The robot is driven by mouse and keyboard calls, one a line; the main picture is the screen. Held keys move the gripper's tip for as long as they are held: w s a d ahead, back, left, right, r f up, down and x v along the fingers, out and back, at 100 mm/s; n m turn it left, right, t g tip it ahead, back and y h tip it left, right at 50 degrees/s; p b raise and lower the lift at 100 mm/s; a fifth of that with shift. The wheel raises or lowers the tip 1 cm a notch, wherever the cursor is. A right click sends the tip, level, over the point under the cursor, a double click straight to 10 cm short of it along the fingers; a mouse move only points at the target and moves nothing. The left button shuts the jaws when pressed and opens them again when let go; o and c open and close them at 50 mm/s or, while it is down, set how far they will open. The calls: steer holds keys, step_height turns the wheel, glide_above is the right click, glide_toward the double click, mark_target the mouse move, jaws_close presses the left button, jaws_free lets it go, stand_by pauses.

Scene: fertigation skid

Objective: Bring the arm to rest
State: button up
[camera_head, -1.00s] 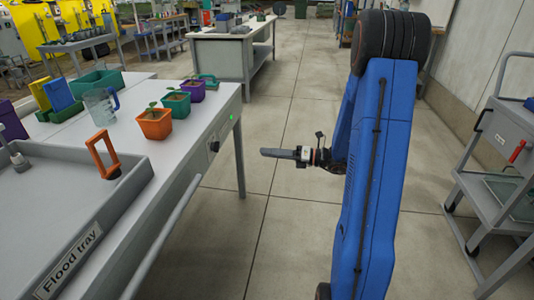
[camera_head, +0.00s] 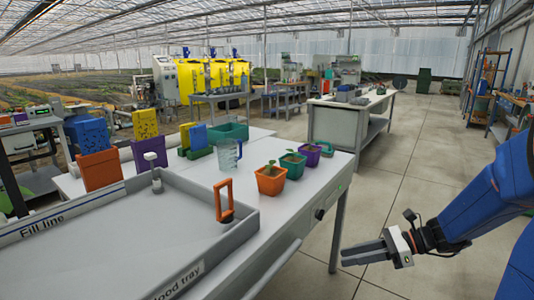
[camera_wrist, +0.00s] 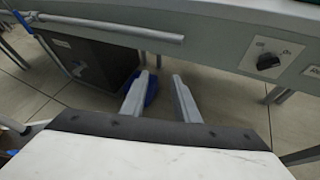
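My gripper (camera_head: 343,254) is at the lower right of the head view, beside the right side of the bench and over the open floor. Its grey fingers point left and touch nothing. In the wrist view, the two fingers (camera_wrist: 160,75) stand apart with an empty gap between them. My blue arm reaches in from the right edge. The flood tray (camera_head: 110,258), with an orange handle (camera_head: 224,202) at its right end, lies on the bench.
Orange (camera_head: 271,181), green (camera_head: 293,165) and purple (camera_head: 310,155) plant pots stand along the bench edge, near a clear blue jug (camera_head: 228,156). A control knob (camera_wrist: 268,62) is on the bench front. A grey table (camera_head: 338,123) stands behind.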

steer(key=s+a+n+g+h, duration=0.2)
steer(key=s+n+h, duration=0.5)
steer(key=s+n, duration=0.5)
steer(key=s+d+r+n+t+h, duration=0.4)
steer(key=s+d+n+h, duration=0.2)
steer(key=n, duration=0.4)
steer(key=shift+s+d+r, duration=0.15)
steer(key=shift+s+d, duration=0.3)
steer(key=shift+s, duration=0.55)
steer(key=shift+a, duration=0.1)
